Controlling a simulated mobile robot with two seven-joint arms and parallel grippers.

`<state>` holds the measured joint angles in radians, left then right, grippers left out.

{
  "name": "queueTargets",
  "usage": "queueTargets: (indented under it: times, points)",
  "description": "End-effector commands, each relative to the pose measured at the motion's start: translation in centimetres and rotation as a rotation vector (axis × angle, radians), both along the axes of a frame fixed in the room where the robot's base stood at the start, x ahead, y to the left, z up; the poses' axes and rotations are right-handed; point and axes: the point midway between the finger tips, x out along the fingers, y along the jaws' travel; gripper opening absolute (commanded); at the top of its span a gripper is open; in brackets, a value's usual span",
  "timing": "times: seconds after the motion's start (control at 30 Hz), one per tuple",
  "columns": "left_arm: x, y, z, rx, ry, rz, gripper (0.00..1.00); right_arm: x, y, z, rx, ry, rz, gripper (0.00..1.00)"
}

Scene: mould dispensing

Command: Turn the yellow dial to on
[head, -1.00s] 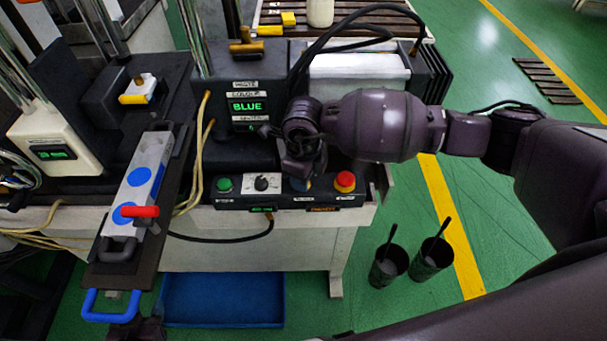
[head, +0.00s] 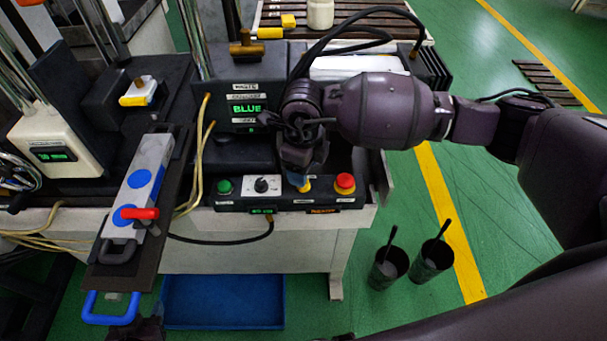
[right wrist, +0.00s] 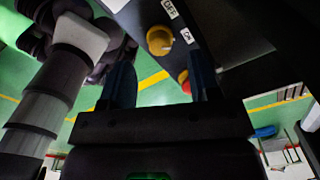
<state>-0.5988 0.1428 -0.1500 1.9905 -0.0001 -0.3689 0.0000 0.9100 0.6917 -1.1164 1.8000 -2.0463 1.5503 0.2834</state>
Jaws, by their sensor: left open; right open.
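The yellow dial (head: 304,186) is on the black control box (head: 290,203), between a white-plated black knob and a red button. In the right wrist view the dial (right wrist: 159,40) has OFF and ON labels beside it; its exact setting is hard to tell. My right gripper (right wrist: 162,82) is open, its two blue fingers apart and empty, with the dial beyond the fingertips. In the head view the right gripper (head: 308,165) is just above and behind the dial, partly hidden by its wrist. My left gripper (head: 148,328) is open, low at the bottom left edge and mostly cut off.
A green button (head: 224,186) and a red button (head: 345,183) flank the controls. A BLUE display (head: 247,108) stands behind. A blue-handled mould tray (head: 112,275) is at left. A blue bin (head: 225,300) and two black pots (head: 385,270) are on the floor.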

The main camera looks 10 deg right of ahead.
Motion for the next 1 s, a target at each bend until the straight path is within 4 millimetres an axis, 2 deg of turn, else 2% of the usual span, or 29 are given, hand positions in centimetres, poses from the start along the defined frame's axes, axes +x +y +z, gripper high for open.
queueTargets:
  times: [0.03,0.2,0.4,0.6,1.0]
  points:
    - [0.0,0.0,0.0,0.0,0.0,0.0,0.43,0.1,0.0,1.2,0.001,-0.006,0.001,0.56]
    - [0.0,0.0,0.0,0.0,0.0,0.0,0.43,0.1,0.0,4.1,0.001,-0.004,0.001,0.56]
    - [0.0,0.0,-0.1,0.0,0.0,0.0,0.43,0.1,0.0,6.2,0.0,-0.003,0.0,0.56]
    - [0.0,0.0,-0.1,0.0,0.001,0.0,0.43,0.0,0.0,6.9,0.0,0.0,0.0,0.56]
    - [-0.3,0.0,-0.2,0.0,0.006,0.002,0.43,0.0,0.0,6.8,0.001,-0.001,-0.001,0.56]
